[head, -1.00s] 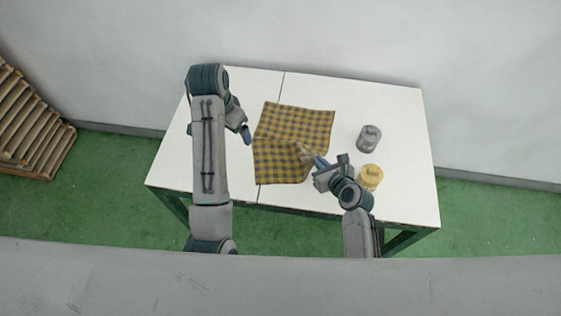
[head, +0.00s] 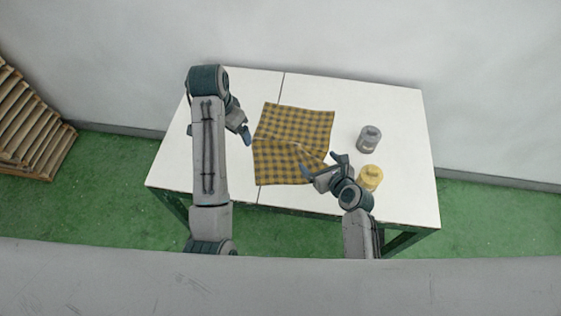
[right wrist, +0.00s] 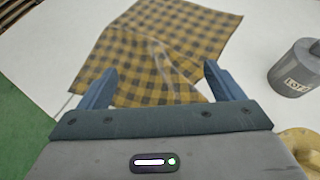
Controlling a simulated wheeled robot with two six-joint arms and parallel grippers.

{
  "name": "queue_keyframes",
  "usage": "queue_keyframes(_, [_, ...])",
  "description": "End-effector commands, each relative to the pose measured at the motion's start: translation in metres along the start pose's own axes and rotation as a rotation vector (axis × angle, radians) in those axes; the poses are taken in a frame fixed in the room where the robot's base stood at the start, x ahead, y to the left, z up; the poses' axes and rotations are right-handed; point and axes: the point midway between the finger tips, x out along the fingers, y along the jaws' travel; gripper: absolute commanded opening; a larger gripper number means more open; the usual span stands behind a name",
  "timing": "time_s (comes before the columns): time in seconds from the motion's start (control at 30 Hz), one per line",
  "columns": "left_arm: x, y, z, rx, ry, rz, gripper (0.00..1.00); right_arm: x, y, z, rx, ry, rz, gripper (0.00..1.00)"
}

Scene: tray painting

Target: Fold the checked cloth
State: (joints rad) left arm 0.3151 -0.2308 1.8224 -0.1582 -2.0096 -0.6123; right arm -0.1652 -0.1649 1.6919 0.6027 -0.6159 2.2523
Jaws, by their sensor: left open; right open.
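The yellow and dark checked cloth (head: 295,135) lies spread on the white table, with a crease across its middle and a slightly uneven outline. It also shows in the right wrist view (right wrist: 165,45), with a raised wrinkle near its centre. My right gripper (head: 322,164) is open at the cloth's near right corner; in the right wrist view its two blue fingers (right wrist: 158,85) are wide apart with nothing held between them. My left gripper (head: 246,134) is open just left of the cloth, and my left arm hides part of it.
A grey pot (head: 369,139) stands right of the cloth, and a yellow pot (head: 370,177) stands nearer, close beside my right gripper. The white table (head: 330,90) is clear behind the cloth and at the far right. Stacked wooden pallets (head: 30,130) stand at the left.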

Motion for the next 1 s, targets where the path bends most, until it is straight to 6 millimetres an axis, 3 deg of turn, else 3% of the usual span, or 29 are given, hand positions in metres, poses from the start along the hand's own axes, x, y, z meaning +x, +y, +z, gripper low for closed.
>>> queue_keyframes(0.23, [-0.003, 0.0, -0.001, 0.0, 0.0, 0.0, 0.87, -0.001, 0.0, 0.002, 0.0, 0.003, 0.0, 0.87])
queue_keyframes(0.7, [-0.051, 0.0, -0.008, 0.0, 0.0, 0.0, 0.87, -0.015, 0.0, 0.013, -0.001, 0.104, 0.0, 0.87])
queue_keyframes(1.0, [-0.044, 0.0, -0.007, 0.0, 0.0, 0.0, 0.87, -0.039, 0.0, 0.025, 0.0, 0.314, -0.002, 0.87])
